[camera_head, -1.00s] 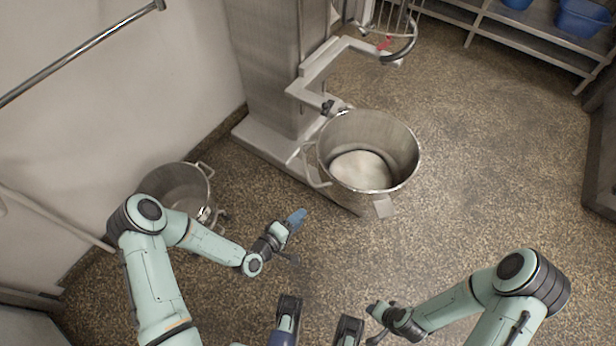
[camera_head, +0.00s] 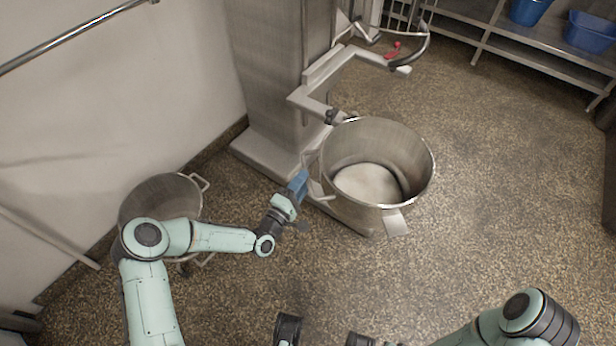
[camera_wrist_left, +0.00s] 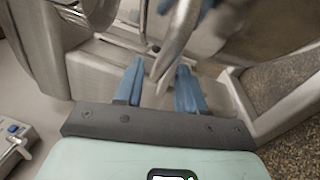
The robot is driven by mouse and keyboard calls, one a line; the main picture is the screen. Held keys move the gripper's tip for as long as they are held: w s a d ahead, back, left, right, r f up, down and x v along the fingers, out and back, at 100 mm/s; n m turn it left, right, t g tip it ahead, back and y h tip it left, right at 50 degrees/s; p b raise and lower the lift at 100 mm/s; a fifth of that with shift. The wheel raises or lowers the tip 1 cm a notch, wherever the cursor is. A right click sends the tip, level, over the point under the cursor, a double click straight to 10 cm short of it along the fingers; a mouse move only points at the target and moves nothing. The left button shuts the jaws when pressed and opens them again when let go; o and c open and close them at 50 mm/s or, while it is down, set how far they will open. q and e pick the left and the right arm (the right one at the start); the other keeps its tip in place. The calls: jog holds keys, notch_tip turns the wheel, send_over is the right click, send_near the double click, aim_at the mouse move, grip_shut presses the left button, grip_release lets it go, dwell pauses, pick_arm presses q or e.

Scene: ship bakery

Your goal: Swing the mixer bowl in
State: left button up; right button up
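The steel mixer bowl (camera_head: 405,150) with white contents stands to the right of the mixer column (camera_head: 275,75), on the bowl arm (camera_head: 322,97) side. Its left handle (camera_head: 318,178) sticks out toward my left gripper. My left gripper (camera_head: 300,183) has blue fingers and is right at this handle. In the left wrist view my left gripper (camera_wrist_left: 160,85) is open, with a metal bar (camera_wrist_left: 176,42), seemingly the handle, reaching between the fingertips. I cannot tell whether they touch. My right arm shows at the lower right; its gripper is out of view.
A second steel pot (camera_head: 160,197) stands on the floor by the left wall, behind my left arm. A red lever (camera_head: 393,50) is on the mixer near a curved guard. Shelves with blue tubs (camera_head: 590,33) stand at the back right. The floor right of the bowl is clear.

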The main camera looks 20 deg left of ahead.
pick_arm(q)
jog(key=shift+x, duration=1.45)
grip_shut()
